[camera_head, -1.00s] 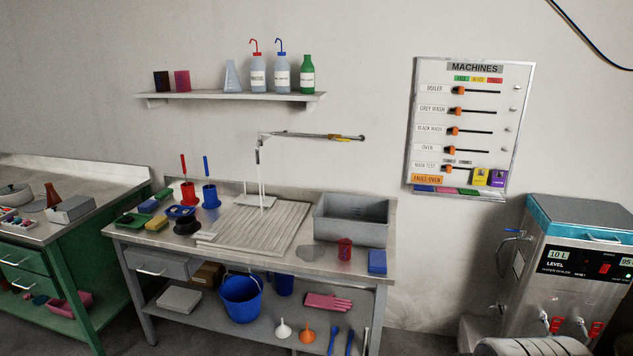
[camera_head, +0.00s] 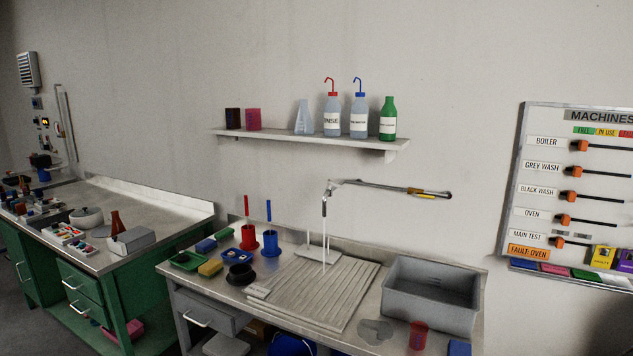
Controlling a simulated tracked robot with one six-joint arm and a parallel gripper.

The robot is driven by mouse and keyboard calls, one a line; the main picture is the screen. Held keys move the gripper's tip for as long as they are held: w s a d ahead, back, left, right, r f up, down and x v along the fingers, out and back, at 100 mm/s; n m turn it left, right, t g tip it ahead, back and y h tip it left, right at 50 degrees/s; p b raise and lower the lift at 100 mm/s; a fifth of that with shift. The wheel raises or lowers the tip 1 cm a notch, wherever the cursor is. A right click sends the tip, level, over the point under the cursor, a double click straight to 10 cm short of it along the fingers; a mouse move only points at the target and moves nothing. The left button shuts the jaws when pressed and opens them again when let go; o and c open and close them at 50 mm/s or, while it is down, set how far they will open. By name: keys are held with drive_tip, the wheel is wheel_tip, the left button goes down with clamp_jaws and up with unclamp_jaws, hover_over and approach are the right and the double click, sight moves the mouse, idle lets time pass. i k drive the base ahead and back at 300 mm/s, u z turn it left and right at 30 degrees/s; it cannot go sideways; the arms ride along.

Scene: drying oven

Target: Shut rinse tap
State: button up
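The rinse tap (camera_head: 388,187) stands over the grey wash bench in the head view. It has a long thin arm reaching right, with a yellow part near its end, and a spout hanging over the ribbed draining board (camera_head: 318,296). A thin pale vertical line runs below the spout to the board and looks like running water, though it is too fine to be sure. The tap's handle position is too small to tell. My gripper is not in view.
A grey basin (camera_head: 432,292) sits right of the board. Red (camera_head: 248,237) and blue (camera_head: 270,242) brush holders stand left. A shelf (camera_head: 310,137) with bottles is above. A green bench (camera_head: 110,250) stands left, and a machines board (camera_head: 572,185) hangs right.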

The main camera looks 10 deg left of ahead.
sight(330, 183)
drive_tip(key=u, duration=0.3)
drive_tip(key=i, duration=0.8)
drive_tip(key=u, duration=0.7)
drive_tip(key=i, duration=1.15)
drive_tip(key=u, duration=0.45)
